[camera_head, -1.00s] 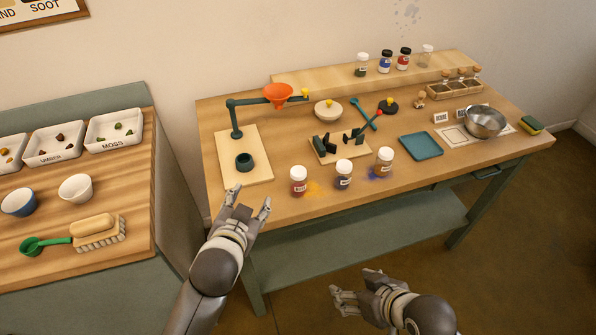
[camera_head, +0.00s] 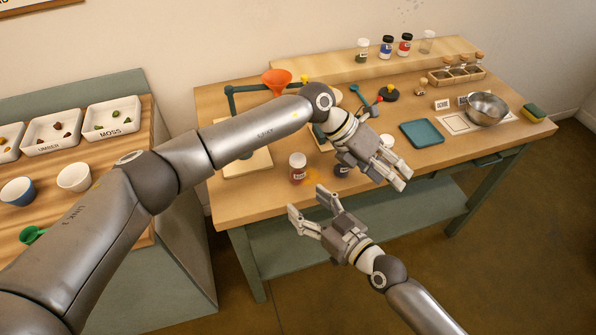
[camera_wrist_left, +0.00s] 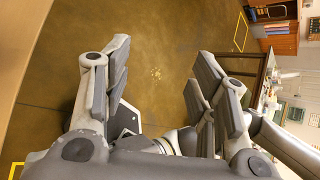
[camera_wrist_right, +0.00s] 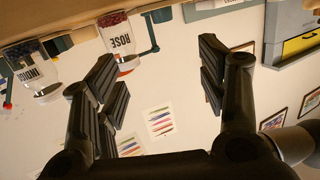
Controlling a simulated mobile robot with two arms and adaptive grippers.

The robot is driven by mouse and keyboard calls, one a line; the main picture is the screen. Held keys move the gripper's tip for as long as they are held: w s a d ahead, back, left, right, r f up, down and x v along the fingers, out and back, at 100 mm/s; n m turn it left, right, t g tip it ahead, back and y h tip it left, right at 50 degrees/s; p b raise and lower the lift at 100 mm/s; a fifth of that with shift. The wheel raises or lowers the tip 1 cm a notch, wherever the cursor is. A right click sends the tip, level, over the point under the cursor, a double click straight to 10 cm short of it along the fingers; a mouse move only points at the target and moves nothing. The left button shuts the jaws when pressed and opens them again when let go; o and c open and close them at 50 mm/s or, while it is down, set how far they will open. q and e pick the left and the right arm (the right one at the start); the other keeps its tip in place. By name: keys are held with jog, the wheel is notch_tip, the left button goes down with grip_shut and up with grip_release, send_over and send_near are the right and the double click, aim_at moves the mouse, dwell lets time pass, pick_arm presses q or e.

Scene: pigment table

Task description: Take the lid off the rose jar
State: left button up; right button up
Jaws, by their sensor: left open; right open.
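The rose jar (camera_head: 298,172) is clear with red pigment and a white lid (camera_head: 297,158); it stands upright near the table's front edge. In the right wrist view the rose jar (camera_wrist_right: 118,42) shows its ROSE label, beyond my fingers. My right gripper (camera_head: 309,203) is open and empty, just in front of and below the rose jar, not touching it.
The indigo jar (camera_head: 342,170) stands right of the rose jar, partly hidden by my left gripper. Another white-lidded jar (camera_head: 388,141) is mostly hidden. My left arm crosses over the table's left part. A blue tray (camera_head: 421,134) and metal bowl (camera_head: 487,108) are at the right.

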aim_at(302, 167)
pick_arm(q)
jog(key=w+a+y, duration=0.3)
jog(key=a, duration=0.3)
jog(key=w+a+r+t+y, duration=0.1)
jog(key=w+a+y, duration=0.2)
jog(key=a, duration=0.3)
jog(key=w+a+r+t+y, duration=0.1)
jog(key=w+a+y, duration=0.2)
jog(key=a, duration=0.3)
jog(key=shift+w+a, duration=0.3)
jog(key=shift+w, duration=0.35)
jog(key=shift+w+a+r, duration=0.1)
jog(key=shift+a, duration=0.2)
jog(key=shift+d, duration=0.1)
pick_arm(e)
jog(key=w+a, duration=0.1)
jog(key=w, duration=0.3)
jog(key=w+t, duration=0.1)
jog(key=w, duration=0.3)
jog(key=w+a+m+t, duration=0.1)
jog(key=w, duration=0.4)
jog(key=shift+a+r+h, duration=0.25)
jog(key=shift+a+h, duration=0.1)
jog(key=shift+h, duration=0.05)
jog(key=c, duration=1.4)
jog(key=o, duration=1.4)
jog(key=shift+c, duration=0.2)
